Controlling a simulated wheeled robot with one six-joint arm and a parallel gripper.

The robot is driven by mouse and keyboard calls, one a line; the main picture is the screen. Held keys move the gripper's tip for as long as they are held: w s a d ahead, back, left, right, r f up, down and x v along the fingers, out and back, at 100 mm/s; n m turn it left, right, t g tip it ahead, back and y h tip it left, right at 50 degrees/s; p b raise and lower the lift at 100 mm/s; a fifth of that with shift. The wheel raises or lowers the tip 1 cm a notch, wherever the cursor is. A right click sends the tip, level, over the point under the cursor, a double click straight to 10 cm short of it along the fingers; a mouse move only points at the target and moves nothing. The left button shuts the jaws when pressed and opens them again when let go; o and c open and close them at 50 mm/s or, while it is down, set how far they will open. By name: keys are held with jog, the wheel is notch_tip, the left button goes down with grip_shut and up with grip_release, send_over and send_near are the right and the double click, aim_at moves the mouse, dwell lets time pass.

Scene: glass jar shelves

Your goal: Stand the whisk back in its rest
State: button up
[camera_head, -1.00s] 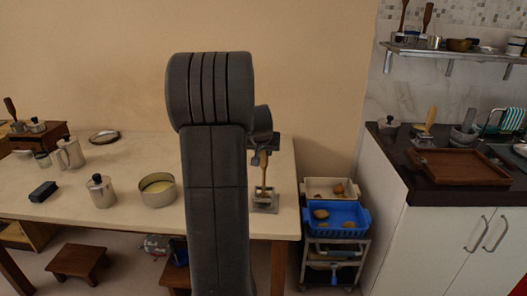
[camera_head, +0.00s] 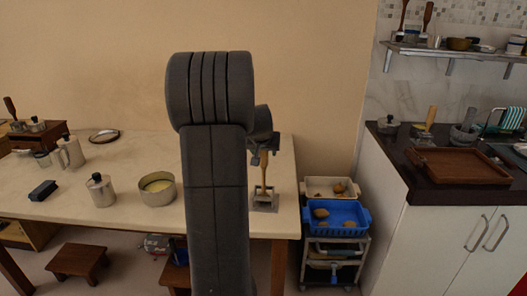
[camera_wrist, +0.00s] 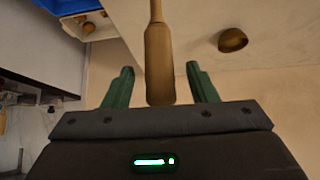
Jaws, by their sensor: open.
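A tool with a light wooden handle (camera_head: 264,180), which I take for the whisk, stands upright at the right end of the pale table. Its lower end is at a small grey metal holder (camera_head: 265,206), apparently the rest; I cannot make out the whisk head or how it is seated. My gripper (camera_head: 262,156) is just above the handle, partly hidden by my arm. In the wrist view, the green fingers of my gripper (camera_wrist: 159,72) are apart, with the wooden handle (camera_wrist: 160,55) showing between them and space on both sides. Contact is not visible.
A pot with pale contents (camera_head: 158,188), a lidded canister (camera_head: 100,190) and a dark block (camera_head: 42,190) stand left on the table (camera_head: 125,155). A cart with a blue bin (camera_head: 338,217) is right of it. A counter with a wooden tray (camera_head: 458,165) stands further right.

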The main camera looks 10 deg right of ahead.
jog(key=shift+r, duration=0.15)
jog(key=p+v, duration=0.2)
jog(key=v, duration=0.5)
jog(key=shift+s+r, duration=0.25)
jog(key=shift+r, duration=0.05)
dwell(1.3)
jog(key=shift+s+a, duration=0.1)
jog(key=shift+s, duration=0.05)
dwell(0.3)
